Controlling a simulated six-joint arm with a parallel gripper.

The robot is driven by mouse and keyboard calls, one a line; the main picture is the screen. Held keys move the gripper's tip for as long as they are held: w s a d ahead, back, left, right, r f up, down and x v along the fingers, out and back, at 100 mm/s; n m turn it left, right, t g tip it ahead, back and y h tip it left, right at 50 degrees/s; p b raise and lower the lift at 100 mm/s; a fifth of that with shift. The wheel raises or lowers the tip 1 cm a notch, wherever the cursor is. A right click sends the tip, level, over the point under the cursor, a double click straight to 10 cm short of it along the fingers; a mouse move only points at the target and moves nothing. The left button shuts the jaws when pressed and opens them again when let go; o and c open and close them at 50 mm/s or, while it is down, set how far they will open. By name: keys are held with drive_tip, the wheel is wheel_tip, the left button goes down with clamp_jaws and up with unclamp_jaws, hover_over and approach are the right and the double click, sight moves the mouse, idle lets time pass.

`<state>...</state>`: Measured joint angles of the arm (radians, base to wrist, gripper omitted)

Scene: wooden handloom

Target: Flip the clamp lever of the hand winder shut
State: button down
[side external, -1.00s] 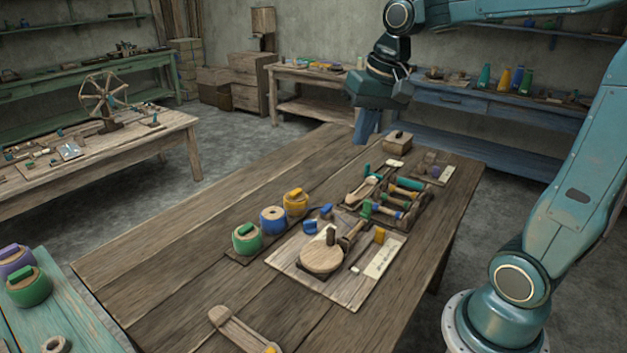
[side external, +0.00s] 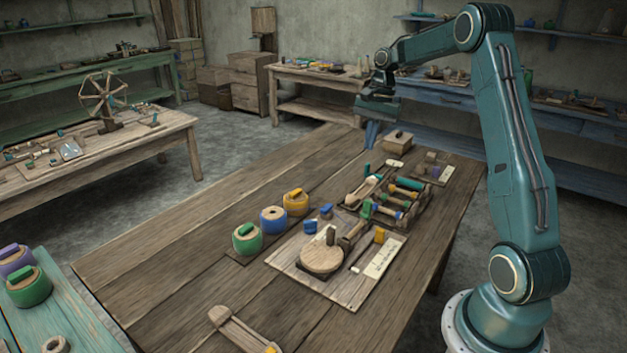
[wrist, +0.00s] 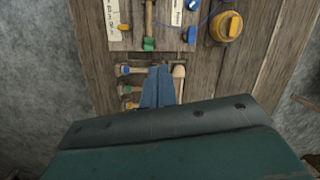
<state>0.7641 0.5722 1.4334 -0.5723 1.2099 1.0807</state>
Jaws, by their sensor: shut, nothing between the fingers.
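The hand winder appears to be the wooden assembly on a pale board (side external: 292,268), with a round disc (side external: 322,257), a dark upright peg (side external: 331,235) and a wooden bar (side external: 350,236) running towards a green block (side external: 366,208). I cannot tell for sure which part is the clamp lever. In the wrist view, the board (wrist: 167,38) shows only in part at the top, with the bar (wrist: 149,18) and green block (wrist: 149,44). My gripper (side external: 371,142) is shut and empty, pointing down over the table's far end, beyond the board. Its blue fingers (wrist: 158,88) also show in the wrist view.
Green (side external: 247,239), blue (side external: 273,220) and yellow (side external: 296,203) spools stand left of the board. A rack of coloured-ended rods (side external: 402,197) lies between board and gripper. A small wooden box (side external: 397,142) stands close to the fingers.

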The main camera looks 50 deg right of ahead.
drive_tip(key=s+d+f+m+y, duration=0.1)
drive_tip(key=s+d+f+m, duration=0.1)
drive_tip(key=d+f, duration=0.5)
drive_tip(key=shift+s+d+f+m, duration=0.15)
drive_tip(key=shift+d+f+m, duration=0.15)
drive_tip(key=shift+d+m, duration=0.3)
drive_tip(key=shift+f, duration=0.1)
approach(366, 214)
drive_tip(key=d+f, duration=0.4)
drive_tip(key=d, duration=0.1)
drive_tip(key=shift+f, duration=0.4)
drive_tip(key=shift+w+a, duration=0.2)
drive_tip(key=shift+a, duration=1.8)
